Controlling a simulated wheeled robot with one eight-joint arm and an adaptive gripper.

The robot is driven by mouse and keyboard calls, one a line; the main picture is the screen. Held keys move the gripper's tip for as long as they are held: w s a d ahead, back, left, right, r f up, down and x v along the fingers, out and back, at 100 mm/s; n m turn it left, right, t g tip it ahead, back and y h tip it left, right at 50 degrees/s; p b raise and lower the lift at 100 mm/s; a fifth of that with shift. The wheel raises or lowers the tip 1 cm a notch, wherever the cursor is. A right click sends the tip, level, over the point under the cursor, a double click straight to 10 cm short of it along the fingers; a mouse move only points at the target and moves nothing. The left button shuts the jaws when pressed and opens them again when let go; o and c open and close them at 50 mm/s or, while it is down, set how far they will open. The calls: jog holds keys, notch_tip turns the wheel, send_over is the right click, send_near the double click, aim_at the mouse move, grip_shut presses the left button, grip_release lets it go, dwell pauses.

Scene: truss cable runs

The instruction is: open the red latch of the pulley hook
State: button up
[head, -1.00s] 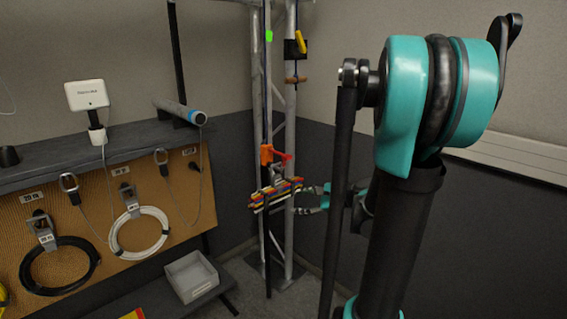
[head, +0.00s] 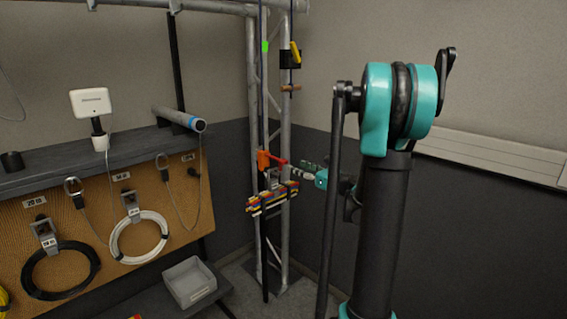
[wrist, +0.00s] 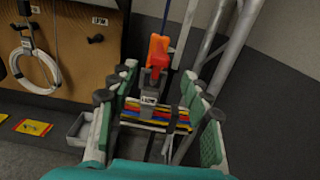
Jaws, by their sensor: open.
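The red latch (head: 277,162) sits on an orange hook body (head: 263,160) on the dark vertical line beside the truss. In the wrist view, the red latch (wrist: 157,62) and orange body (wrist: 158,44) are near the middle, between the finger ends in the picture. My gripper (head: 302,172) is open, just right of the latch in the head view. In the wrist view, the fingers of my gripper (wrist: 160,76) spread to either side of the latch. I cannot tell whether a finger touches it. A bundle of coloured cables (head: 272,198) with a grey labelled block (wrist: 149,100) is just below.
The metal truss (head: 286,130) stands close behind the hook. A yellow-handled device (head: 295,53) is higher on it. A pegboard with coiled cables (head: 140,236) is at left, and a grey bin (head: 189,283) is low.

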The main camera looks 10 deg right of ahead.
aim_at(286, 162)
jog(key=x, duration=0.9)
grip_shut()
